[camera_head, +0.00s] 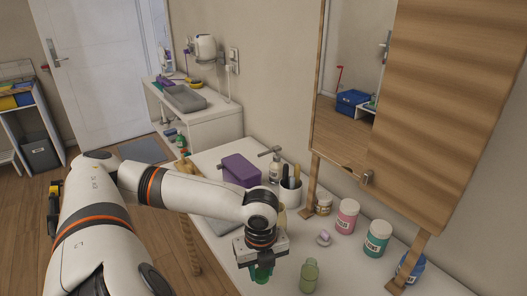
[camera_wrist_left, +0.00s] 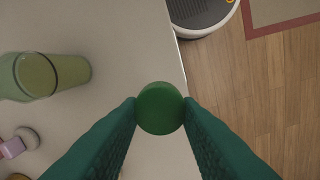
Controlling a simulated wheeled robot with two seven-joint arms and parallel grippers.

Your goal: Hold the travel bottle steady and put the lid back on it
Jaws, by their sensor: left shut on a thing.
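The travel bottle (camera_head: 309,277) is translucent green and stands upright on the white counter (camera_head: 345,265), near the bottom of the head view. It also shows at the left of the left wrist view (camera_wrist_left: 65,72). My left gripper (camera_head: 262,272) is over the counter, left of the bottle and apart from it. In the left wrist view its green fingers are shut on a round dark green lid (camera_wrist_left: 160,108). In the head view the lid cannot be told apart from the green fingers. My right gripper is not in view.
Behind the bottle are a small purple-and-white item (camera_head: 323,238), a pink jar (camera_head: 346,216), a teal jar (camera_head: 376,239) and a blue jar (camera_head: 410,268). A cup (camera_head: 289,194), a soap dispenser (camera_head: 274,170) and a purple box (camera_head: 241,169) stand farther back. A wooden-framed mirror (camera_head: 345,90) rises behind.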

